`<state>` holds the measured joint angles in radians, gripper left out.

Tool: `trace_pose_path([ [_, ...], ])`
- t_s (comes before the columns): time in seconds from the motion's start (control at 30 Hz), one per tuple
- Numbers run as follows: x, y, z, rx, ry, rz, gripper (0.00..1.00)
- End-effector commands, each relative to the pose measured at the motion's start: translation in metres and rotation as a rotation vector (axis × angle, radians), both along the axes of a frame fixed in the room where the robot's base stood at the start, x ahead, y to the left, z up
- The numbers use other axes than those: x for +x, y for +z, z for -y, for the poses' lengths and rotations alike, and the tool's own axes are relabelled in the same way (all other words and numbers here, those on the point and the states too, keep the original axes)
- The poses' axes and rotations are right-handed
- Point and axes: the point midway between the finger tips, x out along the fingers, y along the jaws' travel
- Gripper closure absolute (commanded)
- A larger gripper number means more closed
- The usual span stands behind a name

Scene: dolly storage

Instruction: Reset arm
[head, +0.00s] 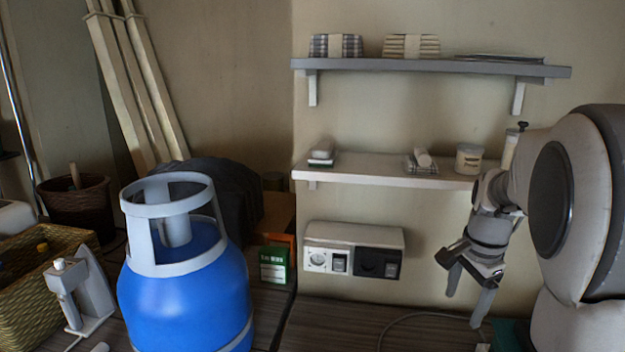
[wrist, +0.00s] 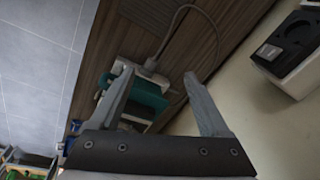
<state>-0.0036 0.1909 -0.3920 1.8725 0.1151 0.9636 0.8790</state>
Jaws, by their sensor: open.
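My gripper (head: 468,288) hangs at the right of the head view, pointing down in front of the wall, below the lower shelf. Its two fingers are spread apart with nothing between them. In the wrist view my gripper (wrist: 158,85) also shows open and empty. Beyond its fingers lie a teal and white object (wrist: 148,98) and a grey cable (wrist: 165,45) on the wooden surface. The fingers look apart from these things. In the head view my arm covers part of the right side.
A blue gas cylinder (head: 185,295) stands at the left front. A wicker basket (head: 55,300) and a grey device (head: 80,298) are beside it. A wall socket box (head: 353,250) sits below the lower shelf (head: 380,176). A green box (head: 273,264) stands near the middle. The upper shelf (head: 430,67) holds several stacks.

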Motion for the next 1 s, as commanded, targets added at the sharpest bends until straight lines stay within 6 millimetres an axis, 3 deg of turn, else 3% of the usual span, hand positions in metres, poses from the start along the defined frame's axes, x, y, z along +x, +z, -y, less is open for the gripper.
trace_pose_path([
  [0.03, -0.009, 0.018, -0.012, 0.005, 0.066, 0.025, 0.20],
  [0.2, -0.040, 0.054, -0.046, -0.006, 0.297, 0.090, 0.20],
  [0.5, -0.103, 0.101, -0.099, -0.099, 0.710, 0.202, 0.20],
  [0.8, -0.166, 0.122, -0.135, -0.273, 1.090, 0.276, 0.20],
  [1.0, -0.189, 0.122, -0.144, -0.362, 1.233, 0.289, 0.20],
])
